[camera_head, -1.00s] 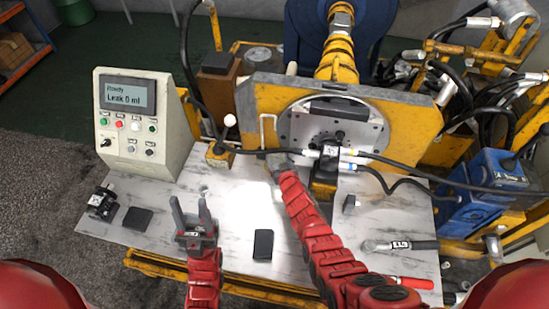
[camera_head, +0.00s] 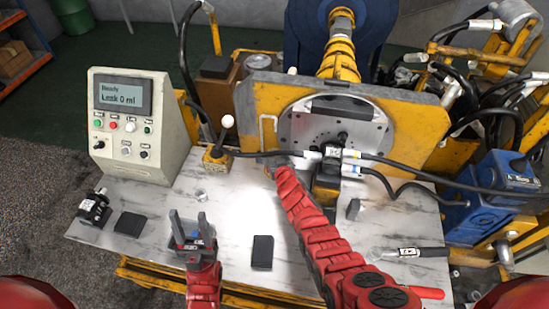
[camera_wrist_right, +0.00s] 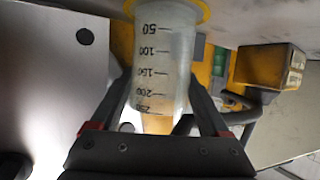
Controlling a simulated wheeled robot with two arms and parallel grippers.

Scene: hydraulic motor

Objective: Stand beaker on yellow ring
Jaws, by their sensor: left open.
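The clear beaker (camera_wrist_right: 160,60) shows in the right wrist view with black volume marks from 50 to 250. The 50 mark is at the end by the yellow ring (camera_wrist_right: 205,10); that end overlaps the ring, but I cannot tell whether it rests on it. The fingers of my right gripper (camera_wrist_right: 163,85) lie along both sides of the beaker and appear shut on it. In the head view my right gripper (camera_head: 280,165) is at the motor plate's lower left edge, and I cannot make out beaker or ring there. My left gripper (camera_head: 190,218) is open and empty over the table's front left.
A control box (camera_head: 135,125) reading "Leak 0 ml" stands at the left. Dark blocks (camera_head: 262,252) and a small black fitting (camera_head: 92,207) lie on the pale table (camera_head: 235,190). The yellow motor plate (camera_head: 255,100), hoses and a wrench (camera_head: 410,252) are beyond and right.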

